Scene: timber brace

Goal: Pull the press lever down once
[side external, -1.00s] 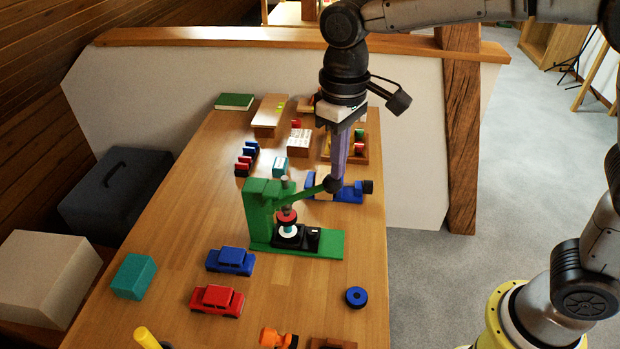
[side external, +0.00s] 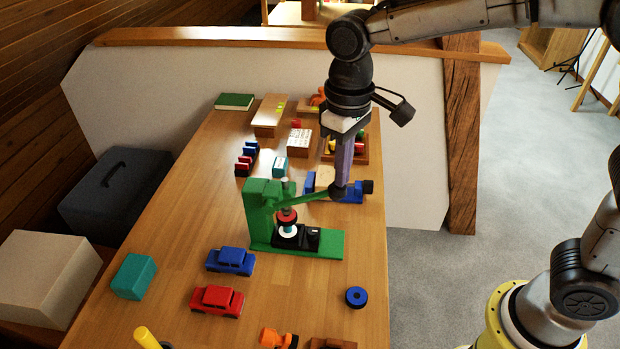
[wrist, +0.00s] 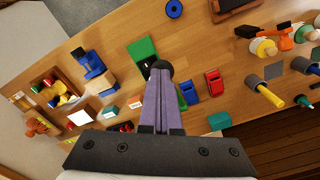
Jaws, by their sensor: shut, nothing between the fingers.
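The green press (side external: 258,215) stands on the table with a red and dark ram (side external: 288,216) over a white disc on its black block. Its green lever (side external: 312,196) slopes gently up to the right, ending in a dark round knob (side external: 338,191). My gripper (side external: 342,180) is shut and empty, pointing down with its purple fingertips at the top of the knob; they appear to touch it. In the wrist view the knob (wrist: 161,66) shows just beyond the closed fingertips (wrist: 161,80), which hide most of the lever.
A blue toy (side external: 354,191) with a black end lies just behind the knob. A blue car (side external: 230,260) and a red car (side external: 217,300) stand in front of the press. Several blocks and trays fill the table's back.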

